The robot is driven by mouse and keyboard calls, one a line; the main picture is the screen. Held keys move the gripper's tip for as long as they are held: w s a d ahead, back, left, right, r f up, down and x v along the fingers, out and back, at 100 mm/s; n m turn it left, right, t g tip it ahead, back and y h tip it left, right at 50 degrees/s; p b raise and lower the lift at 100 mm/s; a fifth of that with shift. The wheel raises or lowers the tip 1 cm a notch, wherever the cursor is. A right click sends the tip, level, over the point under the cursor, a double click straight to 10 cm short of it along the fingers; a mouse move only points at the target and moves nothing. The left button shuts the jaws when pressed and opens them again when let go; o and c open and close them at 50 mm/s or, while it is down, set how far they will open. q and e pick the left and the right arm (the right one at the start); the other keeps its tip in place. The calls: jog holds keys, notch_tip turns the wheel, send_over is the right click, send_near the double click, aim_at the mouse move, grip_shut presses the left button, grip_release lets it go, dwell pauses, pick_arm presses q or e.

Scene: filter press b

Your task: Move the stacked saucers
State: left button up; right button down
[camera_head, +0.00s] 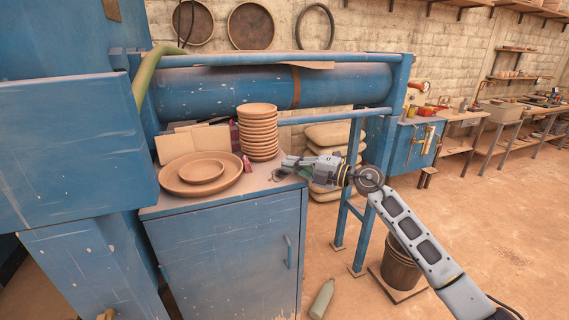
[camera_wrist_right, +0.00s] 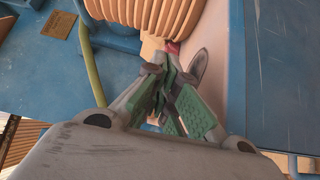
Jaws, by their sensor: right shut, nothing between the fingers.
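A tall stack of terracotta saucers (camera_head: 258,133) stands upright on the blue cabinet top (camera_head: 225,203), near its back right. The edge of the stack also shows at the top of the right wrist view (camera_wrist_right: 160,16). My right gripper (camera_head: 286,168) is to the right of the stack, near the cabinet's right edge, apart from the saucers. Its green-padded fingers (camera_wrist_right: 172,88) are shut with nothing between them. A large round terracotta dish (camera_head: 222,184) with a smaller dish (camera_head: 201,170) on it sits left of the stack. My left gripper is not in view.
A small dark red object (camera_head: 247,164) stands in front of the stack. Flat boards (camera_head: 191,142) lean behind the dishes. A blue press cylinder and rail (camera_head: 220,90) run behind the cabinet. A bottle (camera_head: 322,299) and a bucket (camera_head: 400,265) are on the floor.

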jog(key=v, duration=0.2)
jog(key=shift+s+d+f, duration=0.1)
jog(key=shift+s+d, duration=0.1)
jog(key=shift+d, duration=0.15)
jog(key=shift+v, duration=0.8)
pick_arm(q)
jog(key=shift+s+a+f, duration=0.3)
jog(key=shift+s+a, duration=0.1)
pick_arm(e)
jog(key=shift+d, duration=0.1)
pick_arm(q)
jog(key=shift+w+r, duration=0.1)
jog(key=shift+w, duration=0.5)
